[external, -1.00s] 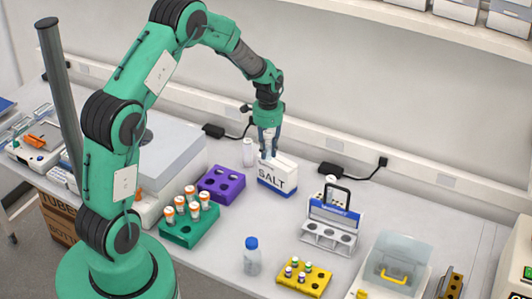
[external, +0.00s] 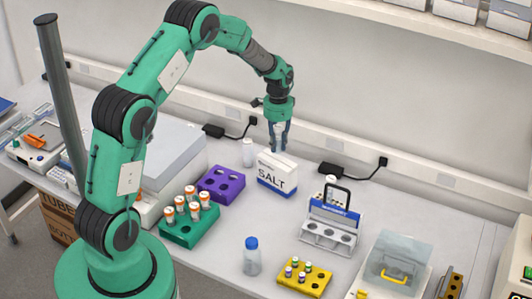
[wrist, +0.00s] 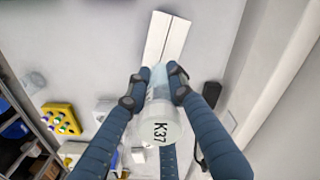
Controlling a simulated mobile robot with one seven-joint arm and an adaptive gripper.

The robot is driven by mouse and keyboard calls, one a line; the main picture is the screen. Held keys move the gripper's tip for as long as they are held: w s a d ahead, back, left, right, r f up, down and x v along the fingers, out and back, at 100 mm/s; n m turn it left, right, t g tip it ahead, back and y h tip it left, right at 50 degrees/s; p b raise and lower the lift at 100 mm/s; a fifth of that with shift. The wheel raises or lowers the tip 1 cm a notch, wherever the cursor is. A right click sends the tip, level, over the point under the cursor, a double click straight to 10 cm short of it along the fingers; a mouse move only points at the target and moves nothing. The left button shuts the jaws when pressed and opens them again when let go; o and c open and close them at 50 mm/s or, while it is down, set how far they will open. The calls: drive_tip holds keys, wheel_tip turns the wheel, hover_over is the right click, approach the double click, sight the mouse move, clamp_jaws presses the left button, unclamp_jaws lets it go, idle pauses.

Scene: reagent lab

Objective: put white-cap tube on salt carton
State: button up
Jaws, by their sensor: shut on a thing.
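The white-cap tube (wrist: 158,125) is clear, with "K37" on its cap. In the external view my gripper (external: 278,146) points down just above and behind the salt carton (external: 276,178), and the tube is mostly hidden between the fingers. The carton is white with a blue band and stands upright on the bench. Its white top shows in the wrist view (wrist: 167,36), beyond the fingertips. I cannot tell whether the tube touches it.
A purple rack (external: 221,184) and a white bottle (external: 248,152) stand left of the carton. A green rack (external: 190,228) holds several orange-capped tubes. A grey rack (external: 328,238) stands to the right, with a yellow rack (external: 304,279) and blue-capped bottle (external: 252,258) in front.

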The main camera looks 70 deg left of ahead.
sight(278, 127)
drive_tip(key=shift+f, duration=1.55)
drive_tip(key=shift+f, duration=0.2)
drive_tip(key=o, duration=0.7)
drive_tip(key=shift+o, duration=0.2)
drive_tip(key=shift+r, duration=0.1)
wheel_tip(278, 127, up, 12)
drive_tip(key=shift+r+b, duration=0.15)
drive_tip(key=shift+b, duration=0.4)
